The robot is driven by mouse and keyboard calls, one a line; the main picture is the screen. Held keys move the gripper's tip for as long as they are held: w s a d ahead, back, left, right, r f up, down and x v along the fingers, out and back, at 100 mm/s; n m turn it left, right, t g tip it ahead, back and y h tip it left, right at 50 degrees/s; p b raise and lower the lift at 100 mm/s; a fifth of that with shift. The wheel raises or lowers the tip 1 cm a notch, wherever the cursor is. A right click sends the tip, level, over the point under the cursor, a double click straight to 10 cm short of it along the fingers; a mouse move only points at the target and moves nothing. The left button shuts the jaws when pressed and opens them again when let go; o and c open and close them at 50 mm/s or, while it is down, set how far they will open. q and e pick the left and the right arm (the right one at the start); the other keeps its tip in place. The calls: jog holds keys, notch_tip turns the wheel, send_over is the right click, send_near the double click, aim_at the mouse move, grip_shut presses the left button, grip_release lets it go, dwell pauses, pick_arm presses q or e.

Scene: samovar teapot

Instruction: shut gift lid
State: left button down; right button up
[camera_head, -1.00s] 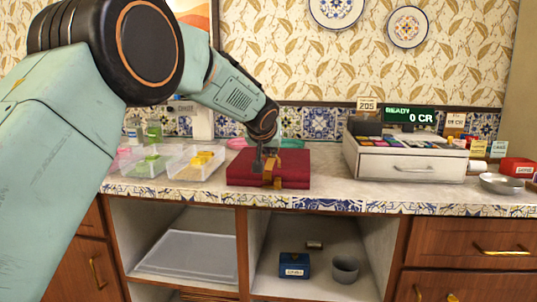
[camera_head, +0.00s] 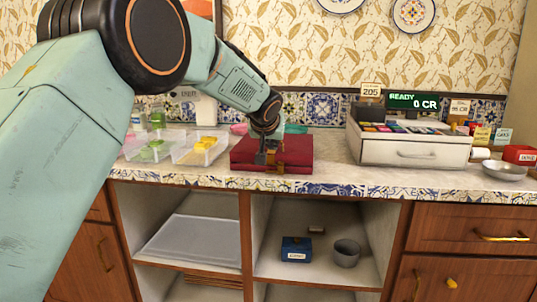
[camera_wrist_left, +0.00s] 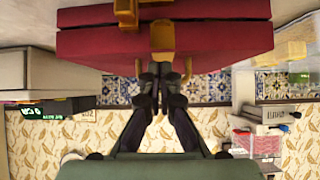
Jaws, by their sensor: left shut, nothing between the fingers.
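The gift box (camera_head: 290,155) is dark red with a gold band and sits on the counter. Its lid looks down, with a seam between lid and base showing in the left wrist view (camera_wrist_left: 225,40). A gold clasp or band (camera_wrist_left: 162,40) runs over its middle. My left gripper (camera_head: 265,155) is shut and empty, at the gold band on the box's top; in the left wrist view its fingertips (camera_wrist_left: 160,70) are right at the band. Whether they touch it I cannot tell. My right gripper is out of view.
Clear trays (camera_head: 199,150) with yellow and green items stand left of the box. Below, open shelves hold a blue box (camera_head: 296,249) and a grey cup (camera_head: 346,253).

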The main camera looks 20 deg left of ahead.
pick_arm(q)
jog(key=r+p, duration=0.2)
jog(key=r, duration=0.1)
jog(key=shift+s+d+r, duration=0.15)
jog(key=shift+s, duration=0.25)
jog(key=s+d+f+b, duration=0.2)
jog(key=s+f+b, duration=0.3)
jog(key=s, duration=0.3)
jog(key=shift+s+b, duration=0.2)
jog(key=shift+b, duration=0.35)
jog(key=shift+f, duration=0.1)
